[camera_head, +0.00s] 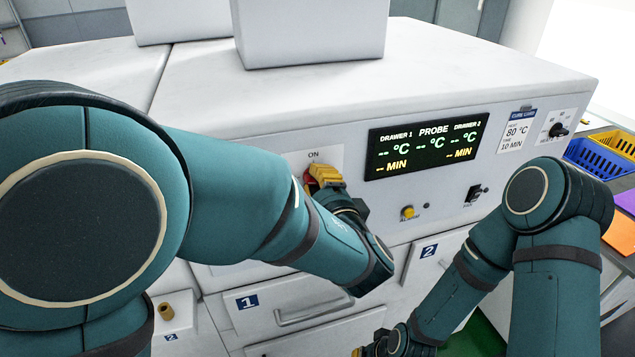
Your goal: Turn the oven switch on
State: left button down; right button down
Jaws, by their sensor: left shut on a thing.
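The oven (480,90) is a large white cabinet with a control panel on its front face. The oven switch (309,185) shows as a bit of red under an "ON" label on the panel's left part. My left gripper (325,178), with yellow fingers, is shut on the switch and hides most of it, so its exact angle cannot be told. The oven display (428,144) is lit and shows dashes for °C and MIN. My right gripper (372,349) is low at the bottom edge, away from the switch and largely cut off.
A yellow button (407,213), a black switch (474,193) and a black dial (557,130) sit on the panel further right. Drawers with handles (305,309) are below. Blue and yellow bins (600,158) stand at the right. White boxes (310,32) rest on top.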

pick_arm(q)
jog(key=m, duration=0.3)
jog(key=shift+w+r+m, duration=0.1)
jog(key=shift+r+m, duration=0.05)
jog(key=shift+m, duration=0.15)
jog(key=m+p, duration=0.1)
jog(key=m, duration=0.2)
jog(key=shift+m, duration=0.3)
jog(key=m+p, duration=0.1)
jog(key=m, duration=0.2)
jog(key=shift+r+m+p, duration=0.1)
jog(key=shift+m+p, duration=0.2)
jog(key=shift+p, duration=0.05)
jog(key=shift+m+p, duration=1.05)
jog(key=shift+m, duration=0.85)
jog(key=c, duration=1)
grip_release()
jog(key=shift+a, duration=0.1)
jog(key=shift+f, duration=0.2)
